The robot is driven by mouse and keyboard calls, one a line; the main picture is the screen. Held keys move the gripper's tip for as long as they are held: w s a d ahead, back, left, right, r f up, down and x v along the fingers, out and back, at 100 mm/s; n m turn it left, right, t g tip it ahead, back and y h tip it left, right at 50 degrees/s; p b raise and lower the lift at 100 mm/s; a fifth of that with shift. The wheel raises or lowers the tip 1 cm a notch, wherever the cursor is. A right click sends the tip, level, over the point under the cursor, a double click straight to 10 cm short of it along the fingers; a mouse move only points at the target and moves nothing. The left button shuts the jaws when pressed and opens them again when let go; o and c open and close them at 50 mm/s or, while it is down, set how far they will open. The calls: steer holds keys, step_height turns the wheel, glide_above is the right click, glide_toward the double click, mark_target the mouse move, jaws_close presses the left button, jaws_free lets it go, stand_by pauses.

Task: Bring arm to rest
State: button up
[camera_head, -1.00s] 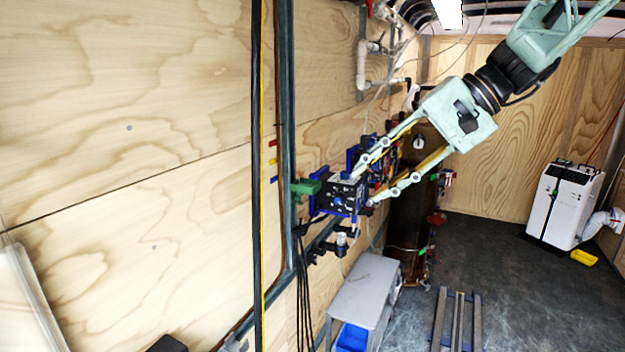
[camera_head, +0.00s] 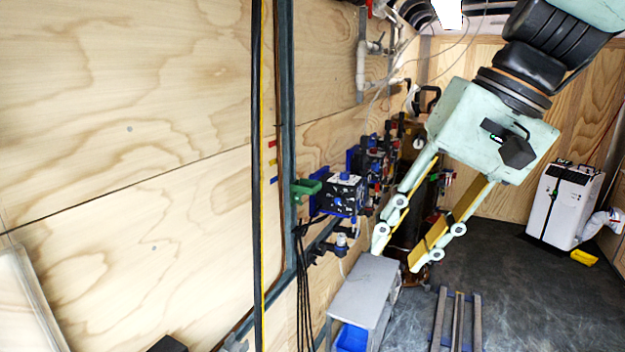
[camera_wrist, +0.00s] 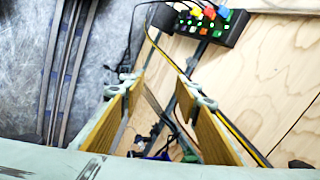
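My gripper (camera_head: 398,258) hangs down and to the left from my arm in the head view, in front of the wall equipment. Its two pale green fingers with yellow inner pads are spread apart. In the wrist view my gripper (camera_wrist: 165,92) also shows its two fingers apart, with nothing held between them. A black box with a blue knob (camera_head: 343,193) sits on the left wall, to the left of my gripper and apart from it. A green handle (camera_head: 307,189) stands beside it.
A grey bench (camera_head: 362,290) with a blue bin (camera_head: 351,338) stands below. Valves and pipes line the wall behind my gripper. A white unit (camera_head: 563,205) stands at the far right. A control box with coloured buttons (camera_wrist: 212,22) shows in the wrist view. The dark floor has free room.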

steer(key=s+d+f+n+t+h, duration=0.1)
steer(key=s+d+f+h, duration=0.1)
steer(key=s, duration=0.7)
steer(key=s+d+f+t+h, duration=0.1)
steer(key=s+d+f+h, duration=0.1)
steer(key=s+d, duration=0.3)
steer(key=shift+s+d+f+n, duration=0.35)
steer(key=shift+s+f, duration=0.55)
steer(key=shift+s, duration=1)
